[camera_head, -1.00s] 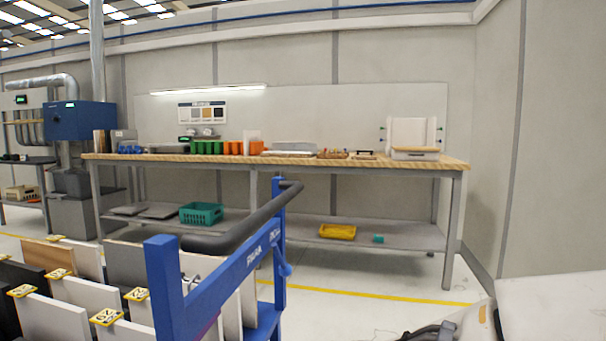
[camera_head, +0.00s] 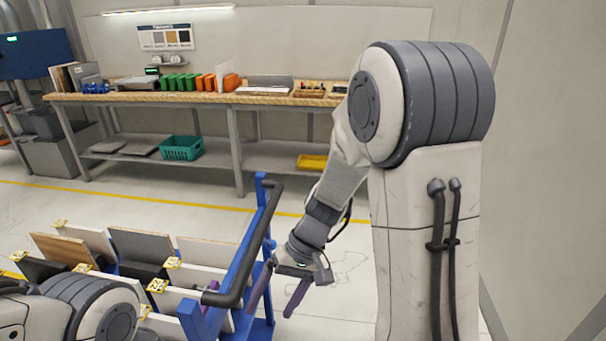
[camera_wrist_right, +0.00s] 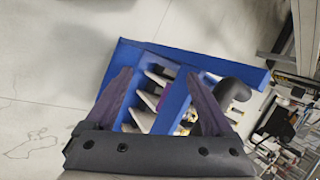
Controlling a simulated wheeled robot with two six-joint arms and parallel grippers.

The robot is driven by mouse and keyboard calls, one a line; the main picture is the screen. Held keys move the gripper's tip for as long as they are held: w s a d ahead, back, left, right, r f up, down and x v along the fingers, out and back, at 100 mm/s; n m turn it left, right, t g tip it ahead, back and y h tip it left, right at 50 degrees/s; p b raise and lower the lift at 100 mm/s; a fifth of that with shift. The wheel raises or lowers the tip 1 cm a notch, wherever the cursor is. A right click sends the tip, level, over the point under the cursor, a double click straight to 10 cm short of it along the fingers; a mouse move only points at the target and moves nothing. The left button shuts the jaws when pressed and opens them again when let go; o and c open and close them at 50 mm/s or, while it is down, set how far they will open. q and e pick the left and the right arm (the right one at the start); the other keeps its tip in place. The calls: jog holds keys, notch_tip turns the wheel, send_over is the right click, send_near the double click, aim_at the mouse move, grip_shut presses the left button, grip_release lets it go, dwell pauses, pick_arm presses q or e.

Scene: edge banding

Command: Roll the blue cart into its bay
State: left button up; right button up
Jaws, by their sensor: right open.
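The blue cart (camera_head: 192,318) stands at the lower middle of the head view, with a dark tubular handle (camera_head: 245,255) along its near end. It carries upright white, grey and wood-toned panels. My right gripper (camera_head: 280,298) is open beside the handle, its purple fingers pointing down. In the right wrist view, my gripper (camera_wrist_right: 160,76) has its two fingers apart over the cart's blue frame (camera_wrist_right: 178,98). The handle end (camera_wrist_right: 233,90) lies just right of the right finger. Contact cannot be told. I cannot make out the bay.
A long workbench (camera_head: 240,101) stands along the back wall, with a teal crate (camera_head: 181,148) and a yellow tray (camera_head: 312,162) on its lower shelf. A yellow floor line (camera_head: 130,197) runs in front. Open floor lies between bench and cart.

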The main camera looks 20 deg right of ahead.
jog(key=w+d+r+m+t+y+p, duration=0.2)
jog(key=w+d+r+m+p, duration=0.15)
jog(key=d+r+p, duration=0.3)
pick_arm(q)
notch_tip(320, 180, up, 10)
pick_arm(e)
jog(key=m+t+y, duration=0.2)
jog(key=t, duration=0.4)
send_near(266, 228)
jog(key=x, duration=0.6)
jog(key=shift+f+b, duration=0.1)
jog(key=shift+b, duration=0.2)
jog(key=b+x, duration=0.3)
jog(key=x, duration=0.1)
jog(key=shift+w+a+f+b, duration=0.1)
jog(key=shift+w+f+b, duration=0.05)
jog(key=shift+f+b, duration=0.2)
pick_arm(q)
notch_tip(266, 228, down, 6)
jog(key=shift+b, duration=0.4)
pick_arm(e)
jog(key=shift+w+a, duration=0.3)
jog(key=shift+a, duration=0.2)
grip_shut()
